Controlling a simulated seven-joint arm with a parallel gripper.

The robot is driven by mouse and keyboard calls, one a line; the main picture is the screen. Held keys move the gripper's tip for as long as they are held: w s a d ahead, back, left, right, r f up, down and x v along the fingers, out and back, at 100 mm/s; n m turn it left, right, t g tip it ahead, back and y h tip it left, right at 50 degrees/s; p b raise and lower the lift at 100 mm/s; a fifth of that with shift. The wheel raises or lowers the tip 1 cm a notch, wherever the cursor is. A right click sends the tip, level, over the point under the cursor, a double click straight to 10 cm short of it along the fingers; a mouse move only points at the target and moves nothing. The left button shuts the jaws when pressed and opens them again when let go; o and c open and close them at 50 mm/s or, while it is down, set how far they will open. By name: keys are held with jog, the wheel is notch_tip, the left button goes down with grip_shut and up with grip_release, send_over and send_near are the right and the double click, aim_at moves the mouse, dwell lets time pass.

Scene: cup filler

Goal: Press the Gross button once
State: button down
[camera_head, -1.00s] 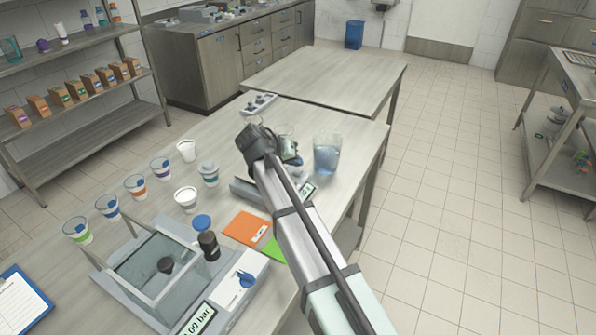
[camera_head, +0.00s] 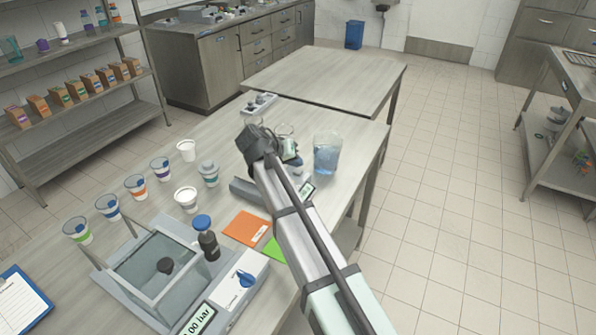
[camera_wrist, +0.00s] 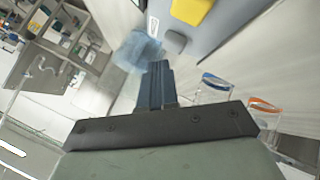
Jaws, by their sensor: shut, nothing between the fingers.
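In the wrist view, my gripper (camera_wrist: 155,82) has its dark blue fingers shut together and empty. The fingers point toward a grey device (camera_wrist: 225,22) with a yellow part (camera_wrist: 191,9), a grey button-like block (camera_wrist: 174,42) and a small display (camera_wrist: 152,25). I cannot read a Gross label, so I cannot tell which part is that button. I cannot tell whether the fingertips touch the block. In the head view, my arm covers much of the device; its grey edge (camera_head: 246,191) and display (camera_head: 307,191) show on either side.
A clear beaker of bluish liquid (camera_head: 327,155) stands right of my wrist. Several cups stand left, including a white cup (camera_head: 186,199). A dark-bodied bottle (camera_head: 207,243), an orange card (camera_head: 245,229) and a glass-walled apparatus (camera_head: 155,265) are nearer. The far table (camera_head: 330,75) is clear.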

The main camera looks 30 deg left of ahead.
aim_at(295, 172)
jog(key=shift+f, duration=0.85)
dwell(0.8)
jog(key=shift+r, duration=0.9)
jog(key=shift+r, duration=2.5)
